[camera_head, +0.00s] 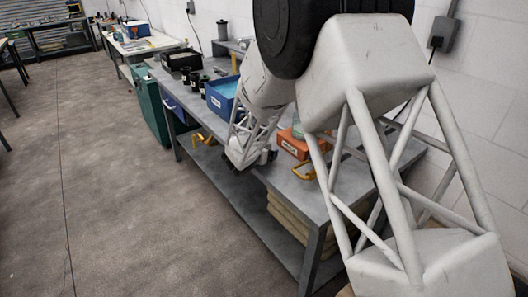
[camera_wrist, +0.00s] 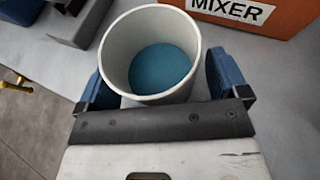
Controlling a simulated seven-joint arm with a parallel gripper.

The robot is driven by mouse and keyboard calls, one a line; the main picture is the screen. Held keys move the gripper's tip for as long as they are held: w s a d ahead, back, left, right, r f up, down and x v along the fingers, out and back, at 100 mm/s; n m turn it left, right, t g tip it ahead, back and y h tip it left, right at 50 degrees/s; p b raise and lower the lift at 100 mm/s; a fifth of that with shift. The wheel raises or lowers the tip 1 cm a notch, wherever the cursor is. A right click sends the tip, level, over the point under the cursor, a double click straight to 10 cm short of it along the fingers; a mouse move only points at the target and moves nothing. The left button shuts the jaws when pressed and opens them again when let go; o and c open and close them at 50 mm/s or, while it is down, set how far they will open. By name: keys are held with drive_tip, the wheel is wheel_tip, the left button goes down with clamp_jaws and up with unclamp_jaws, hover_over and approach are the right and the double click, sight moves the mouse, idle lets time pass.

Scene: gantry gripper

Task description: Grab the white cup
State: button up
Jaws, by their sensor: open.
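The white cup (camera_wrist: 118,48) stands upright in the wrist view, with a blue surface visible inside it. My gripper (camera_wrist: 155,82) is open, with one blue finger on each side of the cup. The cup lies between the fingers; I cannot tell whether either finger touches it. In the head view my gripper (camera_head: 262,160) is low over the grey workbench (camera_head: 325,210) near its front edge, and the cup is hidden behind my arm.
An orange box (camera_wrist: 285,20) labelled MIXER is just behind the cup to the right. A grey block (camera_wrist: 82,24) lies at the upper left. A blue bin (camera_head: 215,100) and several dark containers (camera_head: 190,78) stand farther along the bench.

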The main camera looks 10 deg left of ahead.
drive_tip(key=c, duration=1)
drive_tip(key=shift+r, duration=0.15)
drive_tip(key=shift+r, duration=1.45)
drive_tip(key=shift+s+d+r, duration=0.1)
drive_tip(key=shift+s+r, duration=0.1)
drive_tip(key=shift+s, duration=0.1)
drive_tip(key=s+d, duration=0.2)
drive_tip(key=s, duration=0.5)
drive_tip(key=s+d+r, duration=0.1)
drive_tip(key=s+d, duration=0.2)
drive_tip(key=s, duration=0.4)
drive_tip(key=shift+s+d+r, duration=0.2)
drive_tip(key=shift+d, duration=0.1)
